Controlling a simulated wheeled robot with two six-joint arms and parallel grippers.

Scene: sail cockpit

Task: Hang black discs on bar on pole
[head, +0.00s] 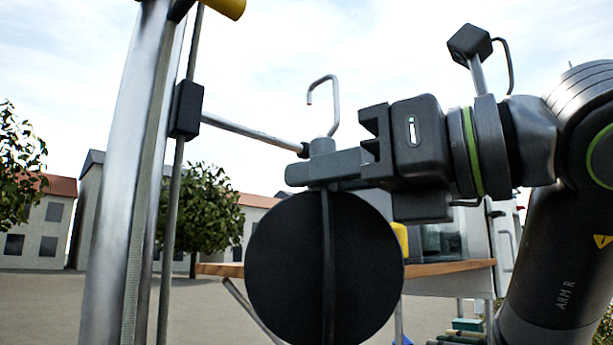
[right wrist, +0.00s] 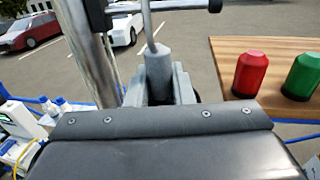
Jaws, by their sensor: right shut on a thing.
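A round black disc (head: 290,265) with a vertical ridge hangs upright below my right gripper in the head view. Above it are a grey neck and a metal hook (head: 334,100), whose open tip points down on the left. My right gripper (head: 322,170) is shut on the grey neck (right wrist: 158,75), which stands between the fingers in the right wrist view. My left gripper is out of view.
A wooden tabletop (head: 450,274) is behind the disc. In the right wrist view, a red jar (right wrist: 250,75) and a green jar (right wrist: 301,77) stand on it at the right. A yellow object (head: 228,8) is at the top by the pole.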

